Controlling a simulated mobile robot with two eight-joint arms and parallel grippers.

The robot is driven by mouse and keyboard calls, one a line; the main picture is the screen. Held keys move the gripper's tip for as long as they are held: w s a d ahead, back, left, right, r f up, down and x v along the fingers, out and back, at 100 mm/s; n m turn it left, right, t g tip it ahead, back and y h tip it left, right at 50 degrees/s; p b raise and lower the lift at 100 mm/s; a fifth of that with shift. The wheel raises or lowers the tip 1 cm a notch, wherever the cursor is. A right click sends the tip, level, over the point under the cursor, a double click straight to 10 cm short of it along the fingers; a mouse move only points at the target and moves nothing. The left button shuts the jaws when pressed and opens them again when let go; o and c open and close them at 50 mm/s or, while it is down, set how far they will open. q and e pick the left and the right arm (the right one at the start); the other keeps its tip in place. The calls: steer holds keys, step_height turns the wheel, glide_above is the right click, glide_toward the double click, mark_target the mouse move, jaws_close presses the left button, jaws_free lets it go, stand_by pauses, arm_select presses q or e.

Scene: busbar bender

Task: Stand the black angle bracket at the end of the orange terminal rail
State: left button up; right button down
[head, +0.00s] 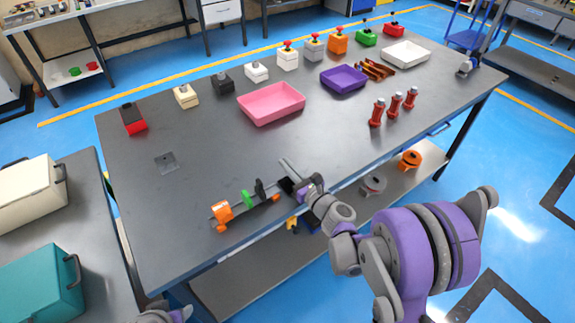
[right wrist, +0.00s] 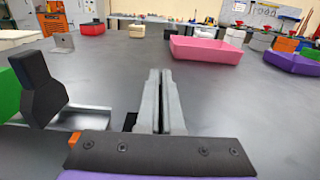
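The rail (head: 238,211) lies near the table's front edge, with an orange block (head: 222,212) at its left end and orange at its right end (head: 276,198). A green piece (head: 249,198) stands on it. The black angle bracket (head: 260,188) stands upright to the right of the green piece; it also shows at the left of the right wrist view (right wrist: 40,88). My right gripper (head: 287,165) is past the rail's right end, apart from the bracket. Its fingers (right wrist: 160,98) are together with nothing visible between them. My left arm only shows at the bottom edge; its fingertips are unclear.
A pink tray (head: 270,104), a purple tray (head: 344,79) and several coloured blocks stand farther back. Red cylindrical pieces (head: 377,113) stand at the right. A metal plate (head: 167,161) lies at the left. The table between the rail and pink tray is mostly clear.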

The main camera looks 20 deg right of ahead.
steer(key=shift+f, duration=0.3)
steer(key=c, duration=1)
jaws_free()
steer(key=b+v, duration=0.1)
steer(key=v, duration=0.9)
steer(key=shift+s+b, duration=0.35)
steer(key=shift+s, duration=0.05)
